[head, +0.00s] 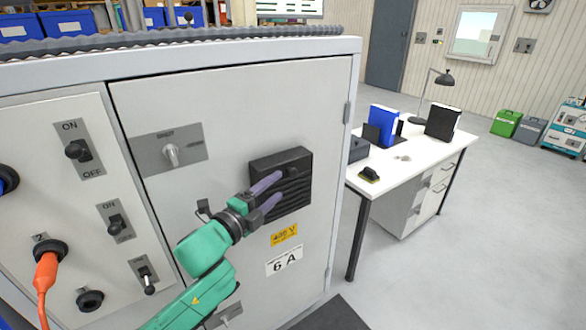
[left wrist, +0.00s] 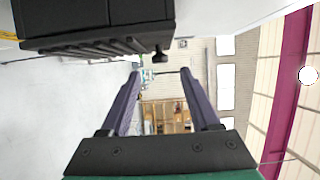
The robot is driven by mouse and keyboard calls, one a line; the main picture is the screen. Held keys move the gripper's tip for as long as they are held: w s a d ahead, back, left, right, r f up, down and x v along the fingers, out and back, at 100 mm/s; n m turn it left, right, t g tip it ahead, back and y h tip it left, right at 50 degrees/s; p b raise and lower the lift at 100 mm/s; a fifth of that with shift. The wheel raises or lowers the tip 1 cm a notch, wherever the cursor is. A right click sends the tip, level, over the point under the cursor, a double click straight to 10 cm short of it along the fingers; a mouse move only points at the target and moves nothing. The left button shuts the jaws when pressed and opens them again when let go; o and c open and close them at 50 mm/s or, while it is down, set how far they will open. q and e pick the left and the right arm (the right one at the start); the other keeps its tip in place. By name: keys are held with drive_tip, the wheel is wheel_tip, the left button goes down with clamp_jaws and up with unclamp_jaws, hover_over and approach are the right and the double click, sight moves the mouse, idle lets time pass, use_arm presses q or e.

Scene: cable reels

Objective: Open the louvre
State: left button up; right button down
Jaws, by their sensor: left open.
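The louvre (head: 294,160) is a black slatted vent on the grey cabinet door, in the middle of the head view. Its slats look closed, though the arm covers part of them. In the left wrist view the black louvre (left wrist: 95,18) fills the top left, with a small dark knob (left wrist: 160,55) sticking out at its edge. My left gripper (head: 279,187) has purple fingers and is in front of the louvre. The left wrist view shows the gripper (left wrist: 160,74) open, with nothing between its fingers and the knob just beyond the tips. I cannot tell whether a finger touches the louvre.
The cabinet door (head: 230,100) also bears a rotary handle (head: 171,153) and yellow and white labels. Switches and an orange plug (head: 47,270) are on the panel at left. A white desk (head: 420,155) stands to the right, with open floor beyond.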

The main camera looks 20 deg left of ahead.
sight(290, 175)
use_arm(q)
drive_tip(key=p+x, duration=0.1)
drive_tip(key=x, duration=0.6)
drive_tip(key=shift+w+d+r+p, duration=0.1)
drive_tip(key=shift+w+d+p, duration=0.05)
drive_tip(key=shift+w+p, duration=0.25)
drive_tip(key=shift+w+d, duration=0.15)
drive_tip(key=shift+w, duration=0.2)
drive_tip(key=shift+s, duration=0.1)
clamp_jaws()
idle(0.4)
